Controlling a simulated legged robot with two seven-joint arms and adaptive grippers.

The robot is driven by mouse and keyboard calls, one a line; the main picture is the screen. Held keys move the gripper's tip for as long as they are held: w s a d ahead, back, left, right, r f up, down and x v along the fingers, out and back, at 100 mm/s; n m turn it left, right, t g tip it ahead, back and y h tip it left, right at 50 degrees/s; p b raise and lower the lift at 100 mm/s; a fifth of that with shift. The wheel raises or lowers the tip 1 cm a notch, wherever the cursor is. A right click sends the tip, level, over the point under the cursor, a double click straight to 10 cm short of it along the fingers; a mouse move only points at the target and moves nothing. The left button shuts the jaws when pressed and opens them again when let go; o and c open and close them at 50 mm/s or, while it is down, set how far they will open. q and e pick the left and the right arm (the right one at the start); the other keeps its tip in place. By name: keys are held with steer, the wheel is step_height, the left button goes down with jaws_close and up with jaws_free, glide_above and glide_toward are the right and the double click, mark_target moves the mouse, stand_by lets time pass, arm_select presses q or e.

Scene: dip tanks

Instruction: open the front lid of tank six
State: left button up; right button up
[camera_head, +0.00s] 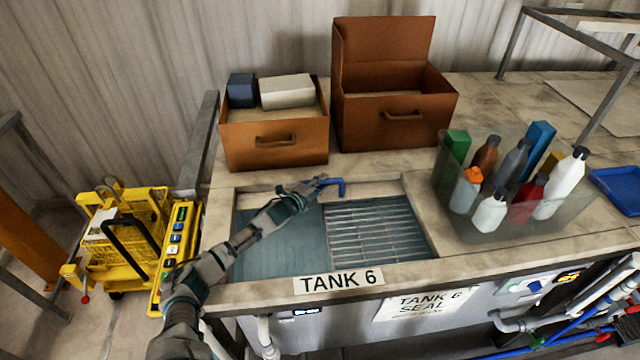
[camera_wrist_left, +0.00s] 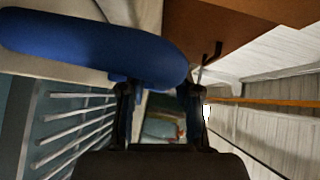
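Tank six is a sunken opening in the counter, marked by a "TANK 6" label (camera_head: 338,281). A flat teal panel (camera_head: 285,245) fills its left part and a slatted metal grate (camera_head: 375,235) its right part. A bent blue handle (camera_head: 336,184) stands at the back edge of the opening; what it is fixed to is unclear. My left gripper (camera_head: 305,188) reaches over the tank to this handle. In the left wrist view the blue handle (camera_wrist_left: 90,48) looms large across the fingertips of my left gripper (camera_wrist_left: 160,95), which are apart with a gap between them. My right gripper is out of view.
Two brown boxes stand behind the tank, one open-topped (camera_head: 275,155) and one with a raised lid (camera_head: 382,40). A clear bin (camera_head: 470,225) of bottles is at the right. A yellow cart (camera_head: 125,240) stands left of the counter.

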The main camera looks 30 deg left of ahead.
arm_select(q)
steer(key=v, duration=1.2)
steer(key=shift+a+f, duration=0.1)
steer(key=shift+f, duration=0.1)
